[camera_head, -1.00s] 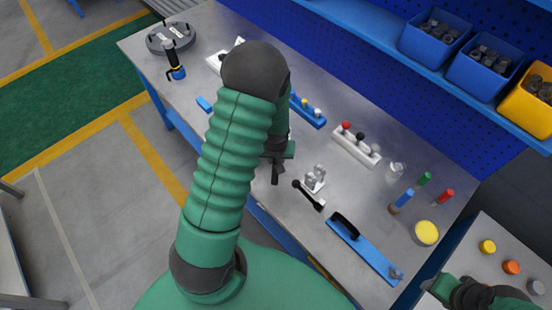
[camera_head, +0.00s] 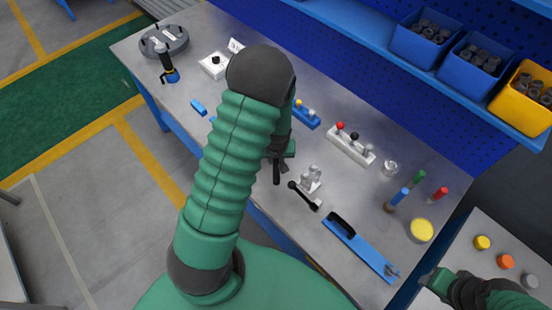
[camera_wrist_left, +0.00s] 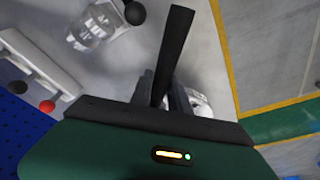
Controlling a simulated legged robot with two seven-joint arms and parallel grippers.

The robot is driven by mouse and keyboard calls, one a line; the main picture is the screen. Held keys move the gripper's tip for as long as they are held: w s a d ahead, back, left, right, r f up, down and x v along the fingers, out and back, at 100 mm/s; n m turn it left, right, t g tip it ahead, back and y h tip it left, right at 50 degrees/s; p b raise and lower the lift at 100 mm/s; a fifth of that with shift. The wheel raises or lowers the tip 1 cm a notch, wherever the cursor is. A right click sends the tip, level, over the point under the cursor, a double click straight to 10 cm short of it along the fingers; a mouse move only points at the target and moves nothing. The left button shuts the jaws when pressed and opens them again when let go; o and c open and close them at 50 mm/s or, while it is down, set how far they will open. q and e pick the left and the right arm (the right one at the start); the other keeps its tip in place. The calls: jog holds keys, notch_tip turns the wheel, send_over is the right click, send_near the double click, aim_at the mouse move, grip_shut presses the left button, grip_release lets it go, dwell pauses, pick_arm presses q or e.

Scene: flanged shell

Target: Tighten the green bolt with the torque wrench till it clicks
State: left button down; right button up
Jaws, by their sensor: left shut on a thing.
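A round grey flanged part (camera_head: 163,42) with pale bars lies at the far left end of the bench. I cannot make out a green bolt. My right gripper (camera_head: 436,280) is at the lower right, its jaws unclear.
A metal toggle fixture with a black-knobbed lever (camera_head: 305,196) stands right of my left gripper. A blue-and-black tool (camera_head: 166,70) stands by the flange. A white knob block (camera_head: 351,145), upright coloured handles (camera_head: 418,180) and a blue plate (camera_head: 360,248) occupy the right half.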

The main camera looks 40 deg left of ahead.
pick_arm(q)
jog(key=shift+w+a+p+v, duration=0.1)
jog(key=shift+p+v, duration=0.45)
jog(key=shift+v, duration=0.25)
jog(key=shift+w+a+p+v, duration=0.15)
jog(key=shift+p+v, duration=0.35)
jog(key=shift+v, duration=0.25)
jog(key=shift+w+a+p+v, duration=0.1)
jog(key=shift+p+v, duration=0.45)
jog(key=shift+v, duration=0.25)
jog(key=shift+r, duration=0.1)
